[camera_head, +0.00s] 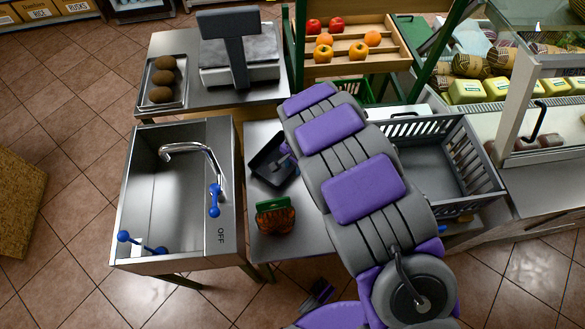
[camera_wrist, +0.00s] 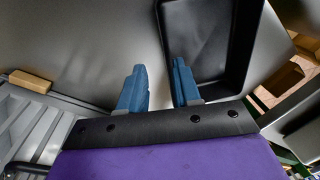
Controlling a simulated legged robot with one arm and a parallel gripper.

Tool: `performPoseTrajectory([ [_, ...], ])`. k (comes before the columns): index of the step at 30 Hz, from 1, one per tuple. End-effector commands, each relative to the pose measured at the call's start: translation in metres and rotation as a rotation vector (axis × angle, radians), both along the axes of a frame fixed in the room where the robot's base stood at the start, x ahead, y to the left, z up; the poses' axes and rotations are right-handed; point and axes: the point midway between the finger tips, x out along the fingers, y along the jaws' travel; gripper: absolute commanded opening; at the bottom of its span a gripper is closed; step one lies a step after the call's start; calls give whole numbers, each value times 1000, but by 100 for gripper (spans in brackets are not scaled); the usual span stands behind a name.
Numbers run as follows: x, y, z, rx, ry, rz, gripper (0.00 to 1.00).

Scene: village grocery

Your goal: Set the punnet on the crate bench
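A small black open tray (camera_head: 268,172), which looks like the punnet, sits empty on the grey middle counter (camera_head: 262,135). It also shows in the wrist view (camera_wrist: 215,45). My gripper (camera_wrist: 158,85) has its two blue fingers apart at the tray's near-left rim, one outside the wall and one over the inside. Whether they touch the rim is unclear. In the head view my arm hides most of the gripper. A grey slatted crate (camera_head: 480,170) stands on a bench at right, partly behind my arm; the crate looks empty.
A green-and-brown item (camera_head: 275,215) lies at the counter's front. A sink with tap (camera_head: 180,190) is at left. A scale (camera_head: 240,55), a tray of brown produce (camera_head: 163,80) and a wooden fruit rack (camera_head: 345,45) stand behind. A glass deli case (camera_head: 530,90) is at right.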

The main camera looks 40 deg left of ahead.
Motion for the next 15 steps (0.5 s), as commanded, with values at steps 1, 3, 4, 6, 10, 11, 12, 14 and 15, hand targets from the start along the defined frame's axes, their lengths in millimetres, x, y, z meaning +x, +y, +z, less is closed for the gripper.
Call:
performPoseTrajectory([
  [1,1,0,14,4,-5,-1,33],
  [3,2,-1,26,3,-5,-1,33],
  [4,2,-1,30,2,-5,-1,33],
  [6,2,-3,38,-1,-3,0,33],
  [10,1,-4,46,-2,-1,0,33],
  [11,1,-5,47,-2,-1,0,33],
  [12,1,-5,47,-2,-1,0,33],
  [14,1,-6,47,-1,0,0,33],
  [15,1,-6,47,-1,-1,-1,33],
])
